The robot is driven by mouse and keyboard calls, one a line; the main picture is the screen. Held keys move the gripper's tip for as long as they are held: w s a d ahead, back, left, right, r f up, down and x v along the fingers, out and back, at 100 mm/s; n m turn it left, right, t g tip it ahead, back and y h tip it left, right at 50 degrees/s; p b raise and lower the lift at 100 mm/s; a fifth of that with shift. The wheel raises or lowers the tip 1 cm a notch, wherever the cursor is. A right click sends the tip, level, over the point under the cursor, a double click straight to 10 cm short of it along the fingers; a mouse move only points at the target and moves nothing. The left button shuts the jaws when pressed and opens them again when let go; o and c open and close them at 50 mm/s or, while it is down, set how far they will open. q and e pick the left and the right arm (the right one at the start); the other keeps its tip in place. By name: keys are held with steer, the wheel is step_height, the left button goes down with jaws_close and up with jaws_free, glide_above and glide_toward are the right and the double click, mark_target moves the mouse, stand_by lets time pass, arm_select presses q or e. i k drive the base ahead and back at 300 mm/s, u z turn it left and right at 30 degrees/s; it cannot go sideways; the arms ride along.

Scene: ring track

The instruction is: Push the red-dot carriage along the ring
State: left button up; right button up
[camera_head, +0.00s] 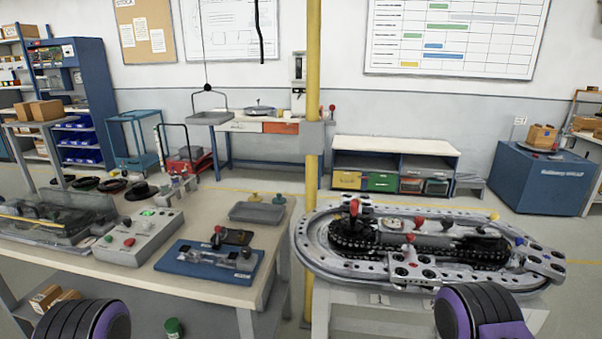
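The ring track (330,268) is a silver oval rail on a stand at the right. A carriage plate (413,266) with dark round spots sits on its front side, and a small reddish mark seems to show there. Another plate (545,262) sits at the right end. I cannot tell surely which carriage bears the red dot. Only black and purple links of my arms show at the bottom edge; neither gripper is visible.
A black chain (480,252) runs inside the oval. Left of the track, across a gap with a yellow post (313,130), a bench (210,291) holds a control box (140,238), a blue fixture (208,262) and a grey tray (257,212). A blue cabinet (543,180) stands behind right.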

mark_target(406, 267)
steer(key=k, duration=1.3)
steer(key=z, duration=0.65)
steer(key=i, duration=0.75)
steer(key=z, duration=0.65)
steer(key=i, duration=0.9)
steer(key=u, duration=0.45)
